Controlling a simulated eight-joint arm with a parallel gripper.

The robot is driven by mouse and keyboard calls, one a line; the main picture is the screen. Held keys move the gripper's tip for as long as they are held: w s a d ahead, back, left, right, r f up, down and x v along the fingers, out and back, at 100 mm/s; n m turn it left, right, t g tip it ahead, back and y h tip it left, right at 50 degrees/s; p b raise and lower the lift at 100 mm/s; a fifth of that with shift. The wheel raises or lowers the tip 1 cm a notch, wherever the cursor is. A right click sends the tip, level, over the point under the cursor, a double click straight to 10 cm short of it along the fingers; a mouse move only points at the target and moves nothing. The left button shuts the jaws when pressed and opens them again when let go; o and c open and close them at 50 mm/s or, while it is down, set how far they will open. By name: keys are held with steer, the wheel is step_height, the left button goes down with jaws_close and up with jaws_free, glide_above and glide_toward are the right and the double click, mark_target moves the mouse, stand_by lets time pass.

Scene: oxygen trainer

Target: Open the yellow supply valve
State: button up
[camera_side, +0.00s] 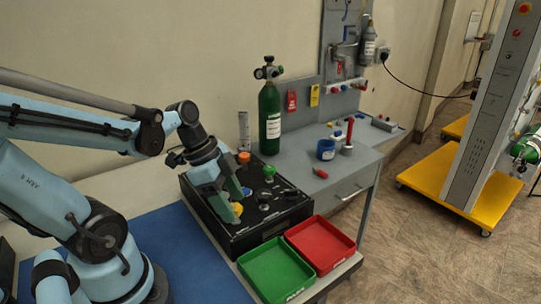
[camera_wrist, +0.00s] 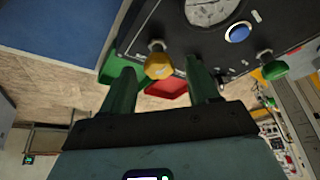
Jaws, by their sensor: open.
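The yellow supply valve (camera_side: 237,209) is a small knob on the black trainer box (camera_side: 262,229). In the wrist view the yellow knob (camera_wrist: 158,65) shows between the two green fingers of my gripper (camera_wrist: 160,78). My gripper (camera_side: 231,203) is open and points down over the left part of the box, with its fingers on either side of the knob. Gaps show between the knob and both fingers in the wrist view, so it is not gripped. In the side view the fingers partly hide the knob's surroundings.
A green knob (camera_side: 269,171) and an orange knob (camera_side: 244,157) stand farther back on the box. A blue button (camera_wrist: 238,32) and a gauge (camera_wrist: 212,10) show in the wrist view. Green (camera_side: 277,284) and red (camera_side: 334,258) trays lie in front. A green cylinder (camera_side: 269,130) stands behind.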

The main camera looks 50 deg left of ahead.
steer(key=shift+d+f, duration=0.1)
steer(key=shift+f, duration=0.15)
steer(key=c, duration=1)
steer(key=shift+c, duration=0.2)
